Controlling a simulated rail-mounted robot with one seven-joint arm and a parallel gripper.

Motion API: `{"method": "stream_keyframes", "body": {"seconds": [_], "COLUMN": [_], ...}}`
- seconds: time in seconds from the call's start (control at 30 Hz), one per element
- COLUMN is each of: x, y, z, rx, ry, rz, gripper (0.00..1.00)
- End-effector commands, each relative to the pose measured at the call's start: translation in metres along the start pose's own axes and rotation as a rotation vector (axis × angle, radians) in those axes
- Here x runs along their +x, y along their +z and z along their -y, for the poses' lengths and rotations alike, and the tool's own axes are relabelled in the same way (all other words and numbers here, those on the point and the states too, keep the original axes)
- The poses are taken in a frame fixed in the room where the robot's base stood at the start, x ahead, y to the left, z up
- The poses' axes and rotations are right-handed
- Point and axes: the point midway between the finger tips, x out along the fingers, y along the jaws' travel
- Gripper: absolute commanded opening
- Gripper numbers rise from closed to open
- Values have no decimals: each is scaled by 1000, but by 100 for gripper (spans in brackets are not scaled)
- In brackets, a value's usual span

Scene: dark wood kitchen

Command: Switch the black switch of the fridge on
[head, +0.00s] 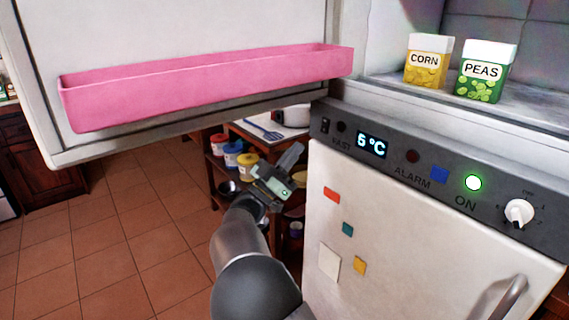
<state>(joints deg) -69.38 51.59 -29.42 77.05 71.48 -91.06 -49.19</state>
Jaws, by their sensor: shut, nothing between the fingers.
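The fridge's dark control panel (395,166) runs above a white door. A small black switch (325,126) sits at its left end, near the label "FAST"; its position is too small to tell. A round dark lamp (341,127) is beside it. The display (371,144) reads about 6°C. A green lamp (473,183) above "ON" is lit. My gripper (295,153) is shut and empty, left of the panel's left end and slightly lower in the picture, apparently apart from it.
An open upper door with a pink shelf (210,85) spans the upper left. Corn (428,75) and peas (482,85) packages stand in the open compartment. The panel also has a dark red lamp (413,156), a blue button (439,174) and a white dial (519,212). A wooden shelf stands behind my gripper.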

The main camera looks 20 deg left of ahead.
Motion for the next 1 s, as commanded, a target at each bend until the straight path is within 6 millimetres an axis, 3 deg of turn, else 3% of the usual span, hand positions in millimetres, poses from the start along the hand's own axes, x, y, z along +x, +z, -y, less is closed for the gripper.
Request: {"method": "stream_keyframes", "body": {"seconds": [0.17,0.4,0.87,1.0], "x": [39,59,63,47], "y": [-1,23,28,25], "z": [0,0,0,12], "rx": [0,-2,1,19], "ry": [2,-1,-2,-25], "rz": [-1,-1,-1,-36], "gripper": [0,0,0,0]}}
